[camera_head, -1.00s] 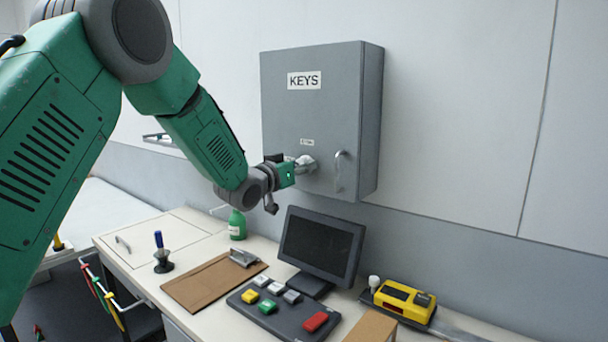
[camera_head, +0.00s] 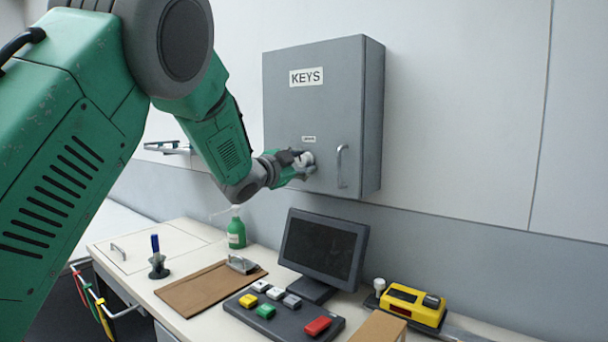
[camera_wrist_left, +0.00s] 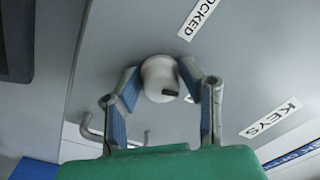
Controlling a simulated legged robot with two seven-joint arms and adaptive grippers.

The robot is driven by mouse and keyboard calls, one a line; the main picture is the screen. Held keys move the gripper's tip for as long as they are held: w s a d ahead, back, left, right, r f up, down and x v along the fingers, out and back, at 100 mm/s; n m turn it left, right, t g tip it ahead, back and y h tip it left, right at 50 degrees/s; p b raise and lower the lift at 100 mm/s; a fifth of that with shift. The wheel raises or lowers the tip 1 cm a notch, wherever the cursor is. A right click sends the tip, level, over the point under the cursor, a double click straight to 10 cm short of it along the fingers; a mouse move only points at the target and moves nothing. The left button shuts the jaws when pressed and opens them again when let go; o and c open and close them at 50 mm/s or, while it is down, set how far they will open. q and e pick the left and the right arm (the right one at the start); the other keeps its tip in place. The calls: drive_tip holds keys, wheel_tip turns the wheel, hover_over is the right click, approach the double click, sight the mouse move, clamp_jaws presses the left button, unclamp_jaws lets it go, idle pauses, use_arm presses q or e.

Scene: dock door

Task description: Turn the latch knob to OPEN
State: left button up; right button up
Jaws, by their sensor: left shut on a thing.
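The latch knob (camera_head: 305,160) is a pale round knob on the door of the grey key cabinet (camera_head: 284,108). In the left wrist view the white knob (camera_wrist_left: 158,75) sits between my two fingers and shows a dark mark on its side. My left gripper (camera_head: 299,163) is shut on it; the gripper also shows in the left wrist view (camera_wrist_left: 161,85). A label reading LOCKED (camera_wrist_left: 199,18) is beside the knob. No OPEN label is readable, and the gripper hides part of the knob in the head view. My right gripper is out of view.
A door handle (camera_head: 340,166) is right of the knob. Below stand a monitor (camera_head: 322,248), a button panel (camera_head: 290,322), a green bottle (camera_head: 236,233), a clipboard (camera_head: 205,291) and a yellow device (camera_head: 411,304). The wall right of the cabinet is clear.

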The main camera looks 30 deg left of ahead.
use_arm(q)
drive_tip(key=shift+m+b, duration=1.05)
drive_tip(key=shift+m, duration=0.55)
drive_tip(key=o, duration=1)
drive_tip(key=shift+d, duration=0.15)
drive_tip(key=shift+s, duration=0.1)
